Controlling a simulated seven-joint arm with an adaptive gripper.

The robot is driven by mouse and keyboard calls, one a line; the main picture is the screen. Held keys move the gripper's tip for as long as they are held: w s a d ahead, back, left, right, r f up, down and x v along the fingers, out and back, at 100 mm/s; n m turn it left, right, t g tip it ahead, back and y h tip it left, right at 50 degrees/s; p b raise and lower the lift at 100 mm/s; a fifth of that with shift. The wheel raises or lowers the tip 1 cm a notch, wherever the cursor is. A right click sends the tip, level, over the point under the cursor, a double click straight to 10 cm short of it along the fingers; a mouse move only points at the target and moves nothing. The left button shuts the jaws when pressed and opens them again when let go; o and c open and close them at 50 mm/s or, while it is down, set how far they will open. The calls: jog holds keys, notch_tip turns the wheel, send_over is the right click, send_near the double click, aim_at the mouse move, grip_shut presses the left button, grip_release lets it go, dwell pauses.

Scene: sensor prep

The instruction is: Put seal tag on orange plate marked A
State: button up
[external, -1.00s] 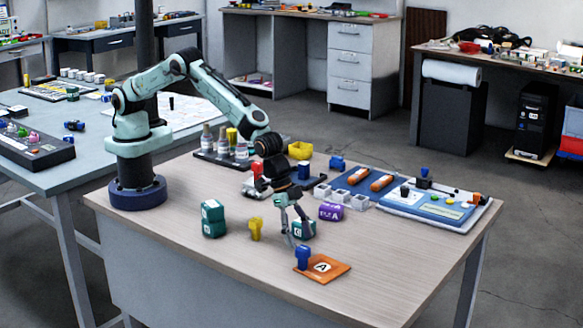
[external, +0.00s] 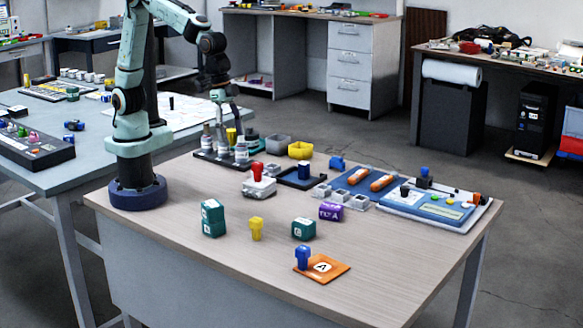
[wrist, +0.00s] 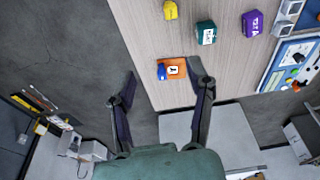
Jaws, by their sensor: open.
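The orange plate marked A (external: 325,268) lies flat near the front edge of the wooden table. A blue tag-shaped piece (external: 303,256), likely the seal tag, stands upright at the plate's left side and appears to rest on it. In the wrist view the plate (wrist: 181,64) and the blue piece (wrist: 161,72) show between my fingers, far below them. My gripper (external: 225,112) is open and empty, raised over the back left of the table, well away from the plate. Its two spread fingers also show in the wrist view (wrist: 162,80).
A bottle rack (external: 215,158) is at the back left. The front right table area is clear.

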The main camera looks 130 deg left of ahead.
jog(key=s+a+g, duration=0.1)
jog(key=s+g, duration=0.1)
jog(key=s, duration=2.2)
jog(key=shift+s+a+g+y, duration=0.15)
jog(key=shift+a+g+y, duration=0.05)
jog(key=shift+g+y, duration=0.1)
